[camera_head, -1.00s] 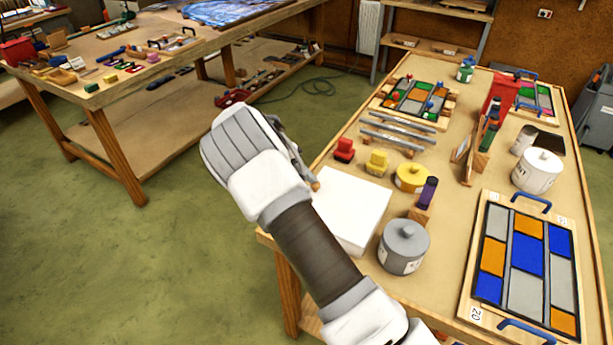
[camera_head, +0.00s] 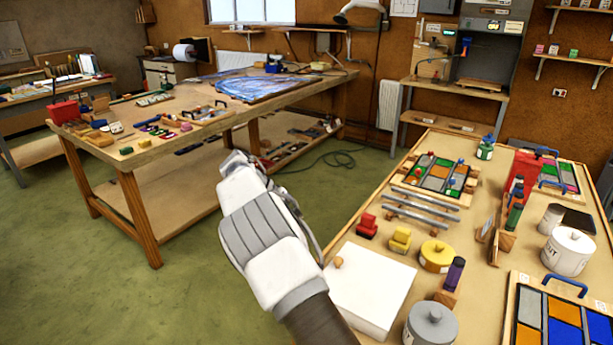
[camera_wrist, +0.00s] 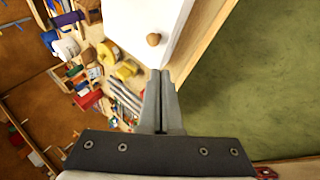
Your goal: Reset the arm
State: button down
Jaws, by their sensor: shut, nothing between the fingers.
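My gripper (camera_wrist: 161,75) shows in the wrist view with its two fingers closed together and nothing between them. In the head view my arm reaches up from the bottom, and its end (camera_head: 240,160) is over the green floor, left of the right-hand bench (camera_head: 350,238). The fingertips are small and partly hidden there. In the wrist view the fingers are near the edge of a white box (camera_wrist: 148,18) with a round wooden knob (camera_wrist: 153,39). I cannot tell how far above the bench they are.
The white box (camera_head: 372,285) stands at the bench's near left corner. Close by are a grey lidded pot (camera_head: 431,325), a yellow tin (camera_head: 437,256) and red and yellow blocks. A leaded panel (camera_head: 565,315) lies at right. Another bench (camera_head: 150,150) stands at left, with open floor between.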

jog(key=s+d+r+y, duration=0.6)
jog(key=s+d+r, duration=0.7)
jog(key=r, duration=0.4)
jog(key=s+d+n+t+y, duration=0.1)
jog(key=s+d+n+t, duration=0.2)
jog(key=s, duration=2.2)
jog(key=shift+r+t+y, duration=0.3)
jog(key=shift+t, duration=0.5)
